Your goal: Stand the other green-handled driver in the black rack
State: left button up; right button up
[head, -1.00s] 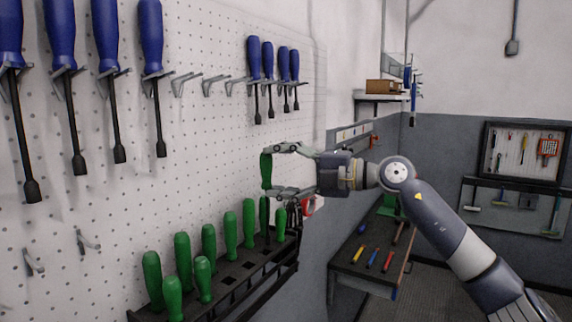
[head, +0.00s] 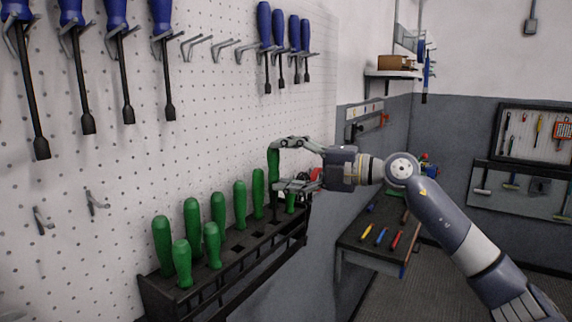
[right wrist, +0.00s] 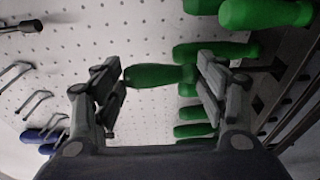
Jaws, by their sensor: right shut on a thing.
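The black rack (head: 162,293) is fixed low on the pegboard, with several green-handled drivers (head: 192,222) standing upright in it. My right gripper (head: 277,165) is shut on a green-handled driver (head: 273,163), held upright by its handle over the far end of the rack. Its shaft is mostly hidden, so I cannot tell whether its tip is in a hole. In the right wrist view the held green handle (right wrist: 158,76) lies between the two fingers, with the rack's other green handles (right wrist: 265,13) beyond. My left gripper is not in view.
Blue-handled drivers (head: 163,15) hang on pegboard hooks above. Empty hooks (head: 196,46) stick out from the board. A workbench (head: 360,255) with small tools stands beyond my right arm. Standing green handles are close beside the gripper.

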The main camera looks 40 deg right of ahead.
jog(key=b, duration=0.7)
send_over(285, 224)
jog(key=shift+d+f, duration=0.2)
jog(key=shift+f, duration=3.75)
jog(key=shift+f+b, duration=0.5)
jog(key=shift+f, duration=0.15)
jog(key=shift+a+f, duration=0.25)
jog(key=shift+f, duration=0.35)
jog(key=shift+b, duration=0.3)
jog(key=o, duration=1.2)
jog(key=shift+d+r, duration=0.2)
jog(key=shift+d, duration=0.05)
jog(key=shift+s+d, duration=0.1)
jog(key=shift+s, duration=0.05)
